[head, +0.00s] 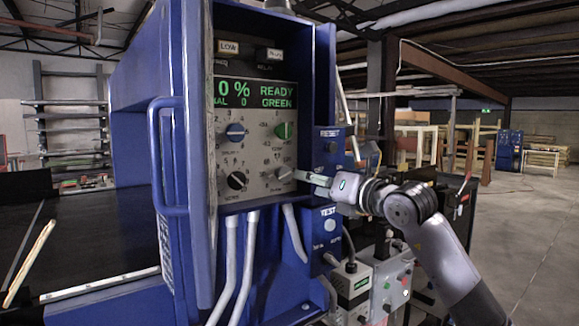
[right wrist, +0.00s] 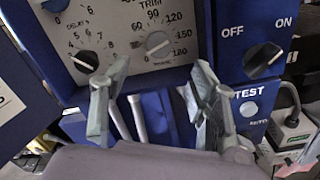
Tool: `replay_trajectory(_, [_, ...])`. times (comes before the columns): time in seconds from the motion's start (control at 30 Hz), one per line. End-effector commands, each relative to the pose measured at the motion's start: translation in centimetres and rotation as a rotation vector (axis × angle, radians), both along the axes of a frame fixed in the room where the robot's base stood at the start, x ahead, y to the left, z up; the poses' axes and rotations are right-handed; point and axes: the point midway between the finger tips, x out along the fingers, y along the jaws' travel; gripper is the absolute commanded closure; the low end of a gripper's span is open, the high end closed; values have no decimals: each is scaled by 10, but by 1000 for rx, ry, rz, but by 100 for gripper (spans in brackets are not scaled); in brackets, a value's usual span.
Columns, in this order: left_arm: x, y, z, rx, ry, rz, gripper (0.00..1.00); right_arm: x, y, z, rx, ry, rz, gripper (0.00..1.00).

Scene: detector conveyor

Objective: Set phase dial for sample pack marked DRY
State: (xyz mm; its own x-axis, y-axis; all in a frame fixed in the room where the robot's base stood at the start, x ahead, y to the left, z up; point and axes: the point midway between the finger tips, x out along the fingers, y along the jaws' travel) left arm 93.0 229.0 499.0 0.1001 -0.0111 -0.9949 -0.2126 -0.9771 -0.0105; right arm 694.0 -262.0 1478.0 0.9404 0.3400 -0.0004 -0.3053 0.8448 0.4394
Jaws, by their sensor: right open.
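A grey knob (head: 284,172) with a degree scale sits at the lower right of the control panel (head: 262,190). I take it as the phase dial; its label is too small to read surely. In the right wrist view the grey knob (right wrist: 157,43) shows between marks running up to 180; its exact setting is unclear. My right gripper (head: 305,178) is at the panel's right edge, close to this knob. In the wrist view its open fingers (right wrist: 158,75) straddle a space just below the knob, empty. No sample pack marked DRY is seen. My left gripper is out of view.
A blue knob (head: 236,131), green knob (head: 284,130) and black knob (head: 237,180) share the panel. The display (head: 255,95) reads READY GREEN. An OFF/ON switch (right wrist: 263,60) and TEST button (right wrist: 249,109) sit right of the fingers. A blue handle (head: 157,155) stands left.

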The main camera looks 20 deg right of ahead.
Motion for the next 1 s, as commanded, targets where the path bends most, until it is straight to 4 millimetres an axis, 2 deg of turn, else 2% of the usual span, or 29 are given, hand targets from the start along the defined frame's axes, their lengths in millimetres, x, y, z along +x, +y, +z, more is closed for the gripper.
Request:
replay_trajectory(0.03, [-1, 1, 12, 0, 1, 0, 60, 11, 6, 6, 2, 4, 3, 46])
replay_trajectory(0.1, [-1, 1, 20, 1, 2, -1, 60, 26, 11, 5, 2, 3, 2, 46])
replay_trajectory(0.3, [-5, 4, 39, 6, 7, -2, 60, 62, 24, 4, 0, 2, 2, 46])
replay_trajectory(0.4, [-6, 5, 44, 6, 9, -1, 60, 73, 28, 3, 0, 1, 2, 46])
replay_trajectory(0.6, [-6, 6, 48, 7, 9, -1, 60, 84, 31, 1, -2, -1, 1, 46])
replay_trajectory(0.87, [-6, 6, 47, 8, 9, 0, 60, 85, 32, -1, -2, -1, 1, 46])
replay_trajectory(1.0, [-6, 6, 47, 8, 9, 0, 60, 85, 32, 0, -2, -1, 1, 54])
